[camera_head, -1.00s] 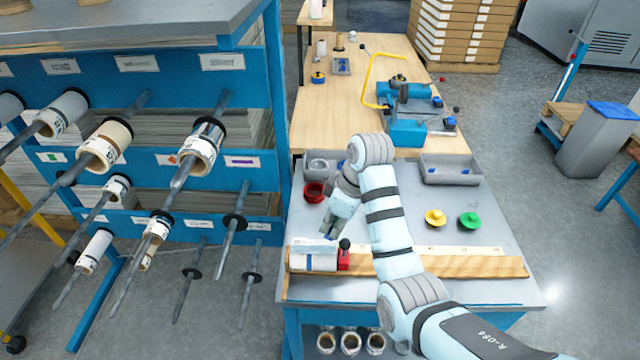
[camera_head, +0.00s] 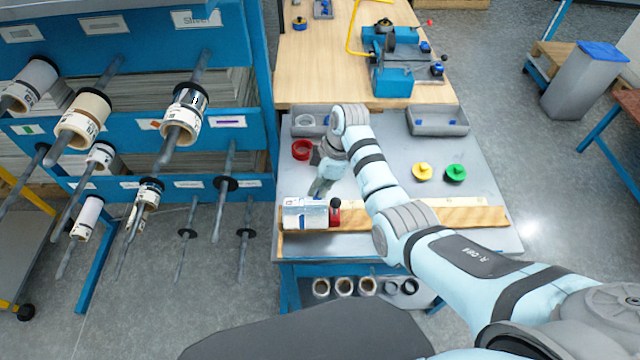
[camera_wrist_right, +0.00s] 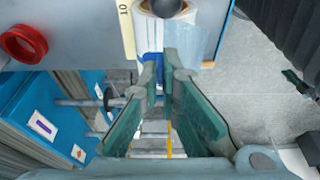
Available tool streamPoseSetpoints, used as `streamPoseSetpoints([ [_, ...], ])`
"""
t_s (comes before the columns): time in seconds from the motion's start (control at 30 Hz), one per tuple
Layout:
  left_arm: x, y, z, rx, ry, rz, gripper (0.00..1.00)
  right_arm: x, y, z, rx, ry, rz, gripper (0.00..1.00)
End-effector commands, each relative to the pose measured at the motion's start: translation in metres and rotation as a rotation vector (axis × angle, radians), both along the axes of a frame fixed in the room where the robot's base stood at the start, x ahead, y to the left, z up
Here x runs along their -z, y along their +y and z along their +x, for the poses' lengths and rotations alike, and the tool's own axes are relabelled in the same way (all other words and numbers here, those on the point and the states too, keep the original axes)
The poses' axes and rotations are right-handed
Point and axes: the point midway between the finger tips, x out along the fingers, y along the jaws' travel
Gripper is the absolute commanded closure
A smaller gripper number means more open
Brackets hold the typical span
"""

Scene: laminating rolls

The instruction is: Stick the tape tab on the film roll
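The film roll (camera_head: 305,213) is a pale, clear-wrapped cylinder lying at the front left of the grey table, left of a small red holder with a black knob (camera_head: 334,210). My right gripper (camera_head: 318,190) is just behind the roll, pointing down towards it. In the right wrist view, the roll (camera_wrist_right: 178,35) lies beyond my teal fingertips (camera_wrist_right: 161,66), which are close together with a narrow gap. A small blue patch (camera_wrist_right: 152,62) shows at the tips; I cannot tell whether it is the tape tab or is held. My left gripper is out of view.
A wooden ruler bar (camera_head: 460,217) runs along the table's front. A red ring (camera_head: 302,150), a yellow knob (camera_head: 422,172), a green knob (camera_head: 455,173) and a grey tray (camera_head: 438,121) stand behind. A blue rack (camera_head: 125,128) with rolls on rods stands left.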

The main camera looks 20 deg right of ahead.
Motion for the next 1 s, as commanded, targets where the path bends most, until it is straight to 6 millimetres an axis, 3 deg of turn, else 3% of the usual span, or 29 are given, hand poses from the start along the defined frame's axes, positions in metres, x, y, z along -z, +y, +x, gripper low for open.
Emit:
streamPoseSetpoints([
  [0.13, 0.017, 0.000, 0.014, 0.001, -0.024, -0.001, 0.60, 0.017, 0.001, -0.001, 0.000, 0.001, 0.000, 1.00],
  [0.3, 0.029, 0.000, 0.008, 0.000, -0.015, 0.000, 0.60, 0.028, 0.001, -0.001, -0.001, 0.001, 0.000, 1.00],
  [0.47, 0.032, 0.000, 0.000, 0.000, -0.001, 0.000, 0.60, 0.036, 0.001, -0.001, -0.002, 0.003, 0.001, 1.00],
  [1.0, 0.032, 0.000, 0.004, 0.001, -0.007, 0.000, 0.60, 0.039, 0.001, -0.001, -0.001, 0.002, 0.000, 1.00],
])
